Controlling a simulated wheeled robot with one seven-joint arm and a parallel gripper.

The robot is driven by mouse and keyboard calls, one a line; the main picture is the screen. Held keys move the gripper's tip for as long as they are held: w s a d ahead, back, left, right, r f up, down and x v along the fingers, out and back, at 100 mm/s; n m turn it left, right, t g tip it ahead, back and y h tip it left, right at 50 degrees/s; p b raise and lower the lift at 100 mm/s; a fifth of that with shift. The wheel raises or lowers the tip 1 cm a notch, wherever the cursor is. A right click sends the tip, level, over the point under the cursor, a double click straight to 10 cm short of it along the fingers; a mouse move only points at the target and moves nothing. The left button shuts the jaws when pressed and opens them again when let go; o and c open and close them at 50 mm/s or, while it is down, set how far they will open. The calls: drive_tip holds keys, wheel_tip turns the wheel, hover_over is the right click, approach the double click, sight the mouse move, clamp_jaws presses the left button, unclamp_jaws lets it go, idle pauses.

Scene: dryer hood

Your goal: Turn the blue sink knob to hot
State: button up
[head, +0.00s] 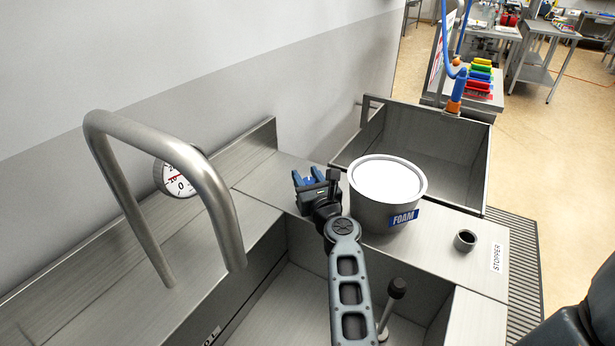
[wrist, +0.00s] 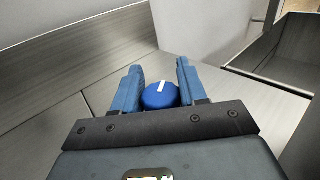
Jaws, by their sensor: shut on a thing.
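The blue sink knob (wrist: 158,98) shows in the wrist view as a round blue cap with a white mark on its top. The mark runs nearly straight up and down in that view, with a slight tilt. My gripper (wrist: 160,86) has its two blue fingers on either side of the knob and is shut on it. In the head view my gripper (head: 309,176) is over the counter behind the sink basin, left of the foam pot. There the knob is mostly hidden between the fingers. No hot or cold label is readable.
A metal pot labelled FOAM (head: 384,212) stands close to the right of my gripper. A curved metal spout (head: 165,130) and a round dial (head: 177,186) are at the left. A stopper hole (head: 465,240) is at the right. A second basin (head: 425,125) lies behind.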

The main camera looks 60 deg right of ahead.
drive_tip(key=shift+r, duration=0.1)
idle(0.3)
drive_tip(key=o, duration=1)
drive_tip(key=b+v, duration=0.1)
drive_tip(key=v, duration=0.5)
drive_tip(key=shift+s+a+b, duration=0.1)
drive_tip(key=shift+a+b, duration=0.05)
drive_tip(key=shift+b, duration=0.15)
drive_tip(key=shift+s+a, duration=0.4)
drive_tip(key=shift+s, duration=0.15)
